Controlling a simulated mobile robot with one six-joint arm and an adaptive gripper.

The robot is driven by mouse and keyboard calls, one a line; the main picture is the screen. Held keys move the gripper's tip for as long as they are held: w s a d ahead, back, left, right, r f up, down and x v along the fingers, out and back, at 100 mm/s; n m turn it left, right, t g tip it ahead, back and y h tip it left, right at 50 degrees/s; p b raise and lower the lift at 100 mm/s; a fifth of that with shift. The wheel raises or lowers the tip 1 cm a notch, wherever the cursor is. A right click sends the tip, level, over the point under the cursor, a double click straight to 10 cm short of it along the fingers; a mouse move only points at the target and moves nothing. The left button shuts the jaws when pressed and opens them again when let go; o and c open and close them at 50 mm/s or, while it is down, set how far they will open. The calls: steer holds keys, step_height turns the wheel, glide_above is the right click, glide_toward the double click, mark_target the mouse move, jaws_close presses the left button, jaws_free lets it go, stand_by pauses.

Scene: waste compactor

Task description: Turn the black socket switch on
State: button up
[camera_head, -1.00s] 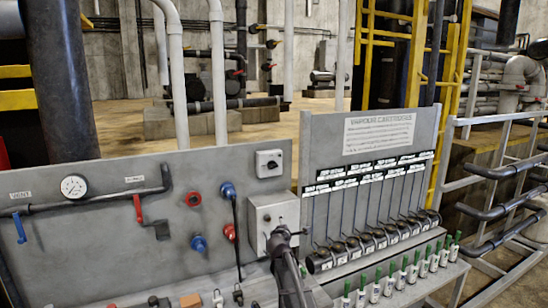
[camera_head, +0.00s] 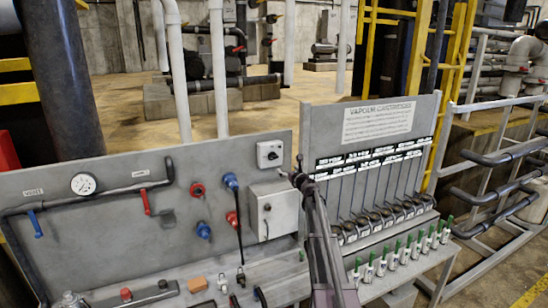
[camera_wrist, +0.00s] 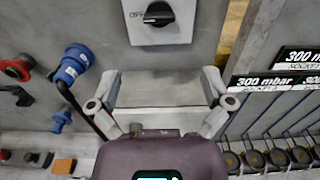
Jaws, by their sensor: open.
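The black rotary switch sits on a light square plate fixed to the grey panel. It shows in the head view (camera_head: 270,154) and at the top of the wrist view (camera_wrist: 158,14). Its black handle lies roughly horizontal, with the word OFF beside its left end. My gripper (camera_wrist: 160,84) is open and empty, its two fingers spread wide below the switch in the wrist view, apart from it. In the head view my gripper (camera_head: 298,168) is at the right of the switch, seen small and partly hidden by my arm.
A grey box (camera_head: 280,208) juts out below the switch. Blue (camera_head: 230,181) and red (camera_head: 196,190) fittings are on the panel at its left. A cartridge board (camera_head: 375,122) stands at the right, with several green-topped cartridges (camera_head: 395,256) below it.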

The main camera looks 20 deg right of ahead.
mark_target(274, 158)
steer(key=shift+w, duration=0.1)
steer(key=w, duration=1.3)
steer(key=shift+w+a, duration=0.3)
steer(key=shift+w, duration=0.05)
steer(key=c, duration=1.1)
